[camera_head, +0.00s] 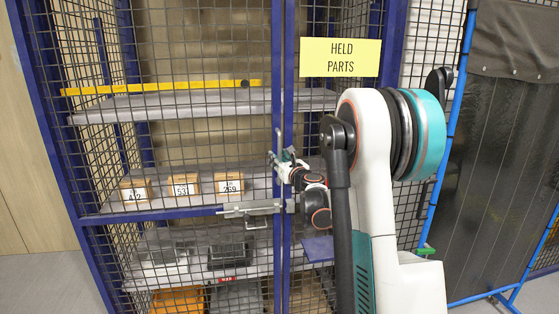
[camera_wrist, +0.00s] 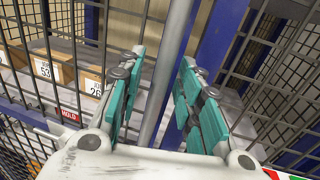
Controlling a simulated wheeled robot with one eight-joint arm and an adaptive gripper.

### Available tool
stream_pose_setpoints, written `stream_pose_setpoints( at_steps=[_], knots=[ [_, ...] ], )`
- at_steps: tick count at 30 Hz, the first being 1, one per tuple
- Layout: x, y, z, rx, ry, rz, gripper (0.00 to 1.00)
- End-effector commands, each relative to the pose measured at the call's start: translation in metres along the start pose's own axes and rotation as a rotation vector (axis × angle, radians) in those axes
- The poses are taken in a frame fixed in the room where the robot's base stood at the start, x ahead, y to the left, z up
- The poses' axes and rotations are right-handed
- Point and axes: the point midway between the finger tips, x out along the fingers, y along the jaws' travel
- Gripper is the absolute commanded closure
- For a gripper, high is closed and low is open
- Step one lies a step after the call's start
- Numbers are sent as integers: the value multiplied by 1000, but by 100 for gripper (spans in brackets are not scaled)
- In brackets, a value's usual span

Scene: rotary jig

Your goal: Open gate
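The gate (camera_head: 180,214) is a blue-framed wire mesh door on a storage cage, and it looks closed against the blue post. A grey vertical handle bar (camera_head: 279,185) runs along its right edge; it also shows in the wrist view (camera_wrist: 172,65). A grey sliding bolt (camera_head: 250,209) sits lower on the gate; I cannot tell whether it is engaged. My gripper (camera_head: 275,158) is at the handle. In the wrist view my gripper (camera_wrist: 158,88) is open, with its teal-padded fingers on either side of the bar. A gap shows on the left; contact on the right is unclear.
Behind the mesh, shelves hold several labelled boxes (camera_head: 185,184), a yellow level (camera_head: 160,88) and bins (camera_head: 178,300). A yellow "HELD PARTS" sign (camera_head: 340,57) hangs right of the gate. A blue-framed dark screen (camera_head: 500,140) stands at right. Floor shows at lower left.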

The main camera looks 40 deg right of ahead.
Motion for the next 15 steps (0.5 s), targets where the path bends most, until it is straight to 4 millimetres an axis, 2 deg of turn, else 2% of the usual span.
stream_pose_setpoints(
  at_steps=[4,8,9,15],
  knots=[
    [0,0,0,0,0,0,67],
    [0,0,0,0,0,0,97],
    [0,0,0,0,0,0,100],
    [-1,0,0,0,0,0,100]
  ],
)
